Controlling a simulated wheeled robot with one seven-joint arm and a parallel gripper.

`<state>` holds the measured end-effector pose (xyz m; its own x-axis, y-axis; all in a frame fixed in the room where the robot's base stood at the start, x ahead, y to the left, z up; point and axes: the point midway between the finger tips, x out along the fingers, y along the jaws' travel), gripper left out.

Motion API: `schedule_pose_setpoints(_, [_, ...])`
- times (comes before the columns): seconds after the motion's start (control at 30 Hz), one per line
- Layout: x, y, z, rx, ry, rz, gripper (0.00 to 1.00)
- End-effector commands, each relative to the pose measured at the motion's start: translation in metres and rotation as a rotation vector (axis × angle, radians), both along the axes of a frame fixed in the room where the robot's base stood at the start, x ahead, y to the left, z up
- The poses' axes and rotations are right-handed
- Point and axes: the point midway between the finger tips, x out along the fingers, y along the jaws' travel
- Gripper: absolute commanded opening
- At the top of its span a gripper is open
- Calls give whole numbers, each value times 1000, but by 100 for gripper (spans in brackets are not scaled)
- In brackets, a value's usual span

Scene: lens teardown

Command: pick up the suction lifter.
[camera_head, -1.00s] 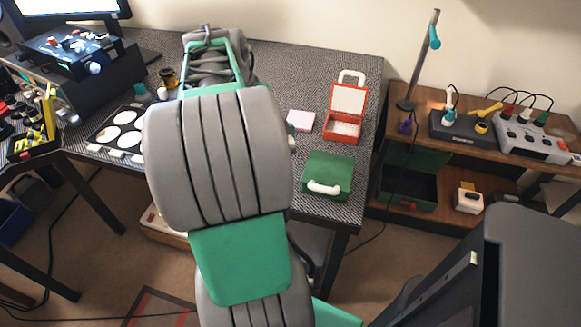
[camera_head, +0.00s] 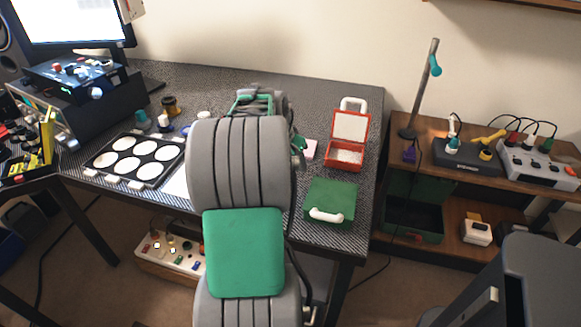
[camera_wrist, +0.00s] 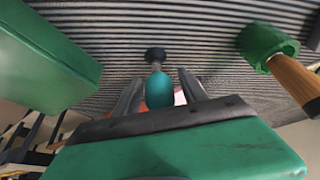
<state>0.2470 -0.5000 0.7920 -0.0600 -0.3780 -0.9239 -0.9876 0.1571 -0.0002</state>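The suction lifter (camera_wrist: 158,88) shows in the wrist view as a teal bulb with a dark round cup beyond it, against the ribbed dark grey surface. It appears to stand cup down. My gripper (camera_wrist: 160,92) is open, with one grey finger on each side of the bulb. A narrow gap seems to show on both sides, though contact low on the fingers is hidden by the dark palm edge. In the head view my arm hides the lifter and most of the gripper.
A green object with a wooden handle (camera_wrist: 292,78) lies right of the fingers. The head view shows a lens tray (camera_head: 172,178) at left, a pale pad (camera_head: 311,150), an open red box (camera_head: 347,152) and a green case (camera_head: 328,203) at right.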

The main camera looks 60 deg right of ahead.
Motion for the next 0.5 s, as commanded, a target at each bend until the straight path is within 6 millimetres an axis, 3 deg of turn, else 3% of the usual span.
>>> schedule_pose_setpoints(0.5, [0, 0, 0, 0, 0, 0, 6])
